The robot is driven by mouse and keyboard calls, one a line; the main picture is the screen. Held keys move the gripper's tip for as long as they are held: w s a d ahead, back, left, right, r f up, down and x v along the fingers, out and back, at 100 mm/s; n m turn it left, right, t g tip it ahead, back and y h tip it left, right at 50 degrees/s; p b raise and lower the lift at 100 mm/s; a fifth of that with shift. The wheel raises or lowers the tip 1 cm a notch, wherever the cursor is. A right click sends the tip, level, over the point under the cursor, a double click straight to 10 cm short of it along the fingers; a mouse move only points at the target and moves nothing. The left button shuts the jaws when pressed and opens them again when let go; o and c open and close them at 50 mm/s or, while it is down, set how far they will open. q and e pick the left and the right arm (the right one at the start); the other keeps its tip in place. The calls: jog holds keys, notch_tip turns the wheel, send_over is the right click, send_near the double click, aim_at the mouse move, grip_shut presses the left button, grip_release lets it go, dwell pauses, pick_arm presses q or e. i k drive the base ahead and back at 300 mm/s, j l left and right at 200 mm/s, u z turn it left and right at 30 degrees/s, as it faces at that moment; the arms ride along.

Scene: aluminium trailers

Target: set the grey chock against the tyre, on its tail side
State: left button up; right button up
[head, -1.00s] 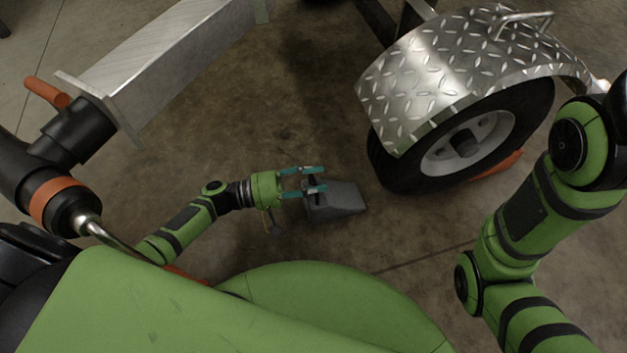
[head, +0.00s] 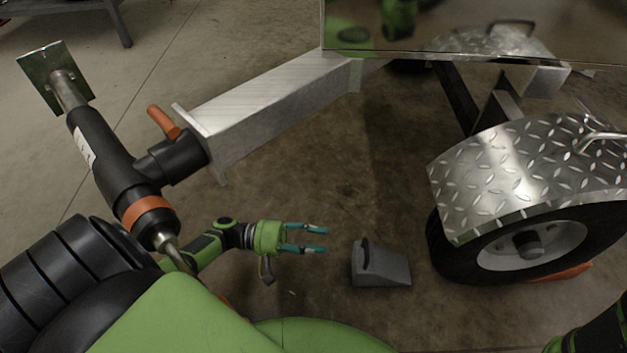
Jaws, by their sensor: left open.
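The grey chock (head: 385,268) is a dark wedge with a handle on its left part. It sits on the concrete floor just left of the black tyre (head: 447,262), with a narrow strip of floor showing between them. The tyre has a silver wheel and stands under a diamond-plate fender. My left gripper (head: 324,240) has teal fingers, open and empty. It is left of the chock and clear of it, pointing towards it. My right gripper is not in view; only a bit of green arm shows at the lower right corner.
An orange chock (head: 563,272) lies at the right side of the tyre. The aluminium trailer beam (head: 285,105) runs above my left arm, with a black jack (head: 105,155) on its left end. Bare floor lies between beam and tyre.

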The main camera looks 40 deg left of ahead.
aim_at(385, 260)
jog(key=k+l, duration=0.75)
jog(key=k, duration=0.1)
